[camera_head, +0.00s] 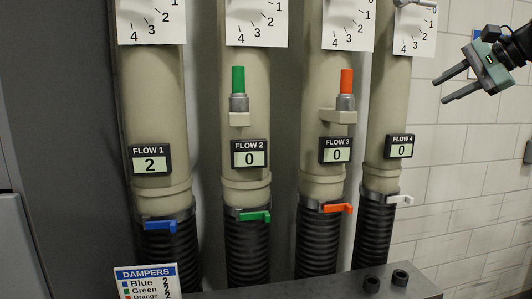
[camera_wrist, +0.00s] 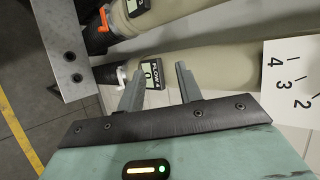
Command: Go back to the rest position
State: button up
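My gripper (camera_head: 455,85) is at the upper right in the head view, beside the rightmost pipe and in front of the white brick wall. Its two fingers are apart with nothing between them. In the wrist view my gripper (camera_wrist: 158,88) also shows spread fingers, with the FLOW 4 display (camera_wrist: 151,74) seen beyond them. That display (camera_head: 399,146) reads 0 in the head view. The gripper appears to touch nothing.
Pipes carry the FLOW 1 display (camera_head: 150,160) reading 2, and FLOW 2 (camera_head: 249,154) and FLOW 3 (camera_head: 336,150) reading 0. Blue (camera_head: 160,226), green (camera_head: 254,216), orange (camera_head: 337,208) and white (camera_head: 400,199) levers sit below. A DAMPERS sign (camera_head: 147,283) stands lower left.

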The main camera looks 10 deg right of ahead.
jog(key=s+a+f+n+g+h, duration=0.15)
jog(key=a+f, duration=0.25)
jog(key=f, duration=0.5)
jog(key=s+a+f+n+g+h, duration=0.1)
jog(key=s+a+f+n+g, duration=0.25)
jog(key=f, duration=0.55)
jog(key=s+a+f+n+g+h, duration=0.1)
jog(key=s+a+f+n, duration=0.1)
jog(key=a+f, duration=0.5)
jog(key=s+a+f+n+g+h, duration=0.15)
jog(key=s+a+f+n, duration=0.25)
jog(key=s+f+n, duration=0.6)
jog(key=s+a+f+n+g+b, duration=0.1)
jog(key=s+a+f+n+b, duration=0.1)
jog(key=s+a+f+b, duration=0.2)
jog(key=s+a+f+n+g+b, duration=0.1)
jog(key=s+a+f+n+b, duration=0.2)
jog(key=s+a, duration=0.7)
jog(key=a+f+b, duration=0.1)
jog(key=a, duration=0.3)
jog(key=shift+f, duration=0.25)
